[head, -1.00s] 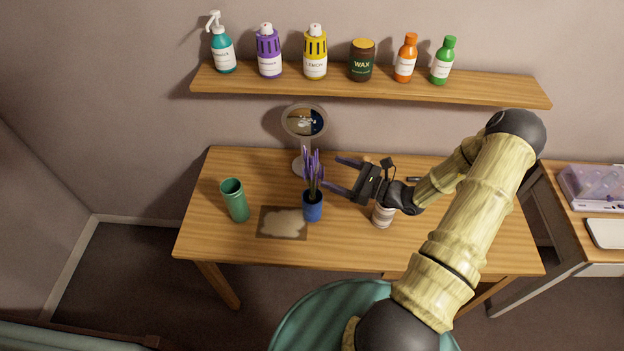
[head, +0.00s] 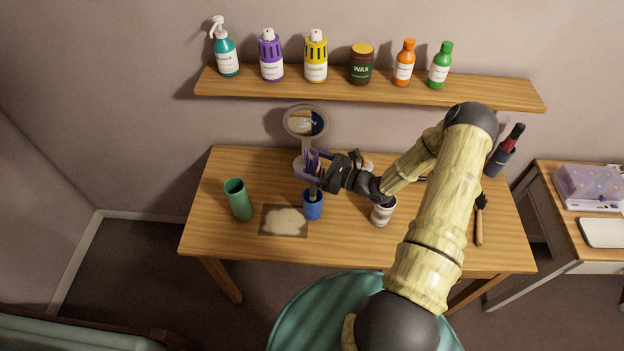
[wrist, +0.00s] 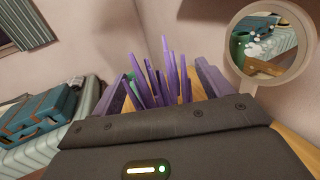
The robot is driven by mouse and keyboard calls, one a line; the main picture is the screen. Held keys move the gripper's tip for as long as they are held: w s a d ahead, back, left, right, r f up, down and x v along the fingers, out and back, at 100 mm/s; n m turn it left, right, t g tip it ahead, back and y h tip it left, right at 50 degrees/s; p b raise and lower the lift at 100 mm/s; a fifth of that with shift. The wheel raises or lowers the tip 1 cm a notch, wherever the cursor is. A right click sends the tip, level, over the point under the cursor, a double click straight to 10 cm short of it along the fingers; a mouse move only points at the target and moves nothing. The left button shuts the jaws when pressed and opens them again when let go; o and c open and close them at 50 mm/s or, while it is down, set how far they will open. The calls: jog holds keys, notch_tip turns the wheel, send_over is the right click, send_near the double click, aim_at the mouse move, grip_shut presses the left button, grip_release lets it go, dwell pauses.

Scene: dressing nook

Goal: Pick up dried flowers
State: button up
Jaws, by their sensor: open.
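The dried flowers are thin purple stalks (head: 312,163) standing upright in a small blue pot (head: 313,208) on the wooden table. My gripper (head: 311,169) reaches in from the right at the height of the stalks. In the wrist view the purple stalks (wrist: 160,80) rise between the two purple-grey fingers of my gripper (wrist: 162,88), one finger on each side. The jaws are open around the stalks. The lower stalks and the pot are hidden behind the gripper body in the wrist view.
A round mirror (head: 306,122) stands just behind the flowers. A white cup (head: 382,212) stands under my arm. A bottle shelf (head: 370,88) hangs above.

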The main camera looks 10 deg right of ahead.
jog(key=shift+x, duration=0.75)
jog(key=shift+f, duration=0.1)
jog(key=shift+s+d, duration=0.1)
jog(key=c, duration=1.4)
